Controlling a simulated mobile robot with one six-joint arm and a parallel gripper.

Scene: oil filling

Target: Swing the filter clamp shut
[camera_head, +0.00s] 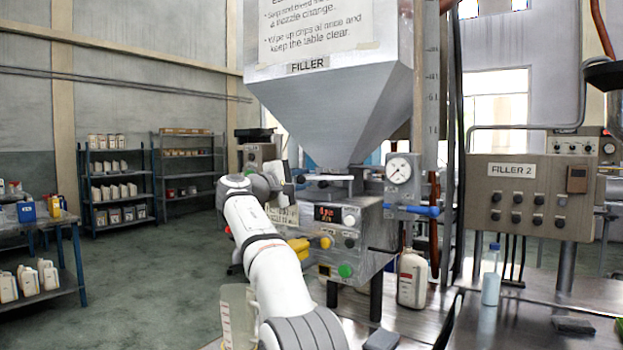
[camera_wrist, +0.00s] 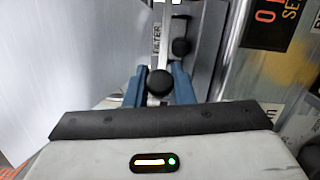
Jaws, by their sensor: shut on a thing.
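In the wrist view, the filter clamp's lever (camera_wrist: 162,35) is a thin metal bar with a round black knob (camera_wrist: 160,83) at its near end. The fingers and the clamp are too small and too covered there to make out.
The filler's control box (camera_head: 343,242) with display and coloured buttons is close to the right of my arm. A blue-handled valve with a gauge (camera_head: 399,170) is further right. A white bottle (camera_head: 412,278) and a clear bottle (camera_head: 491,275) stand on the metal table.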

